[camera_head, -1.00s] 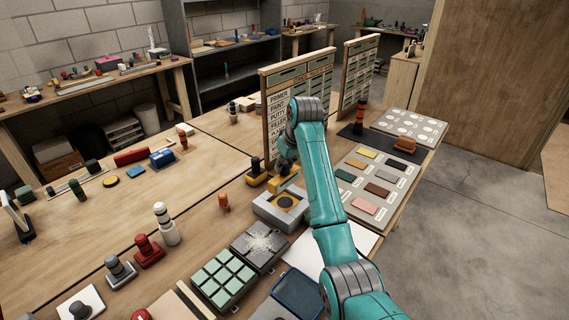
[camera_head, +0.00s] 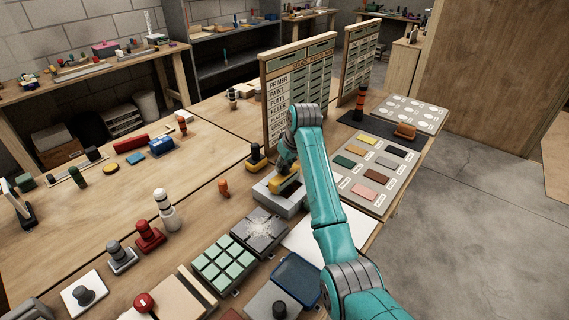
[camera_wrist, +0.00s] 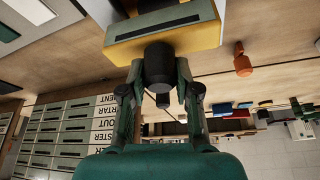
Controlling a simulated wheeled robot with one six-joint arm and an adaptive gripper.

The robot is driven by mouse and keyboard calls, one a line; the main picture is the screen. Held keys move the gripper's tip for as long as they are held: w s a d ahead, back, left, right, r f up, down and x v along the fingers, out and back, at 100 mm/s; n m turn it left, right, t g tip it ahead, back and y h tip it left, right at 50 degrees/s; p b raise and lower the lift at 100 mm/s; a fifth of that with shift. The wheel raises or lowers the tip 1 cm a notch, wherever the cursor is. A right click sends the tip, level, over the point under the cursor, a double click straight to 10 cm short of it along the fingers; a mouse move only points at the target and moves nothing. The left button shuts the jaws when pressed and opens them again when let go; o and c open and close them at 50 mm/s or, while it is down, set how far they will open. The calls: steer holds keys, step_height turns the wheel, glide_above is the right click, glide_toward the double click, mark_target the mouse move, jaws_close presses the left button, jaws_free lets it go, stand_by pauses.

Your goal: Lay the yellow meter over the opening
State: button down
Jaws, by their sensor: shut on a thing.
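The yellow meter (camera_head: 284,184) is in my gripper, above the grey box (camera_head: 276,204), whose round opening is now hidden behind it. In the wrist view the yellow meter (camera_wrist: 178,46) has a grey face with a dark slot, and a black round handle (camera_wrist: 158,63). My gripper (camera_wrist: 158,74) is shut on this handle, one finger on each side. In the head view my gripper (camera_head: 287,164) is partly covered by my arm. I cannot tell whether the meter touches the box.
A yellow-based block with a black knob (camera_head: 257,160) stands just behind and left of the box. The labelled board (camera_head: 298,95) rises behind. An orange figure (camera_head: 223,188) stands to the left.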

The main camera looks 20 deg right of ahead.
steer(key=shift+f, duration=0.45)
stand_by(0.4)
steer(key=c, duration=0.7)
jaws_free()
steer(key=shift+c, duration=0.2)
steer(key=v, duration=1.2)
steer(key=shift+w, duration=0.1)
